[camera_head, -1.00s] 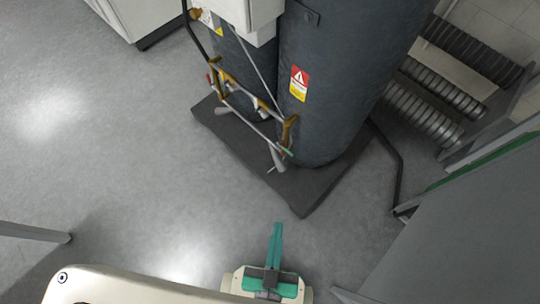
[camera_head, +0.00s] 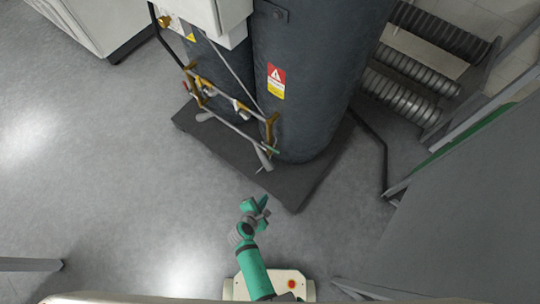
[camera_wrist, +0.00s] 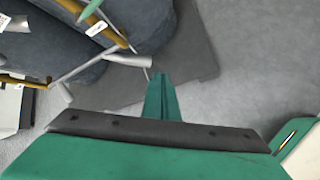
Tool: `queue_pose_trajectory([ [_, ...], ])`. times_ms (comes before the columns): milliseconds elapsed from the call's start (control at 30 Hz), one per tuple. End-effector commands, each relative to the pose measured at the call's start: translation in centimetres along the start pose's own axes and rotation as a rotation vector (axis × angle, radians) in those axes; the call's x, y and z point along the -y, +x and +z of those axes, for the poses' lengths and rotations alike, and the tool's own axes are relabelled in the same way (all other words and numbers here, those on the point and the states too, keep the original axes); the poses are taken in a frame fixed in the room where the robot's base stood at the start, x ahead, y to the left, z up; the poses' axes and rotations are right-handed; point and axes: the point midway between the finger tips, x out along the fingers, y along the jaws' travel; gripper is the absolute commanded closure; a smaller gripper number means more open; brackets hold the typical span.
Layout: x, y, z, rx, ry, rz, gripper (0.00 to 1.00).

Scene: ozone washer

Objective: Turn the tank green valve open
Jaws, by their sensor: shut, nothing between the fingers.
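The green valve handle (camera_head: 271,150) is a small green lever on the brass pipework at the lower front of the dark tank (camera_head: 300,75). In the wrist view the green handle (camera_wrist: 90,9) is at the top left edge, partly cut off. My gripper (camera_head: 264,205) is over the floor, below and in front of the valve, and apart from it. In the wrist view my green fingers (camera_wrist: 163,78) are together and empty, pointing to the right of the pipework.
Grey handles (camera_head: 263,158) and thin pipes project near the valve. The tank stands on a dark base slab (camera_head: 300,190). A black bent pipe (camera_head: 384,160) and a grey panel (camera_head: 460,220) stand at the right.

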Motion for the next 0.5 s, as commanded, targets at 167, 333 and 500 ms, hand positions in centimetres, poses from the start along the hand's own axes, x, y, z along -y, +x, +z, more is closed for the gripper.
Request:
queue_pose_trajectory([
  [167,-5.2,3.4,0.3,0.145,-0.352,-0.065,1.00],
  [333,-9.4,4.4,1.1,0.259,-0.584,-0.128,1.00],
  [500,-11.6,4.5,1.5,0.318,-0.694,-0.166,1.00],
])
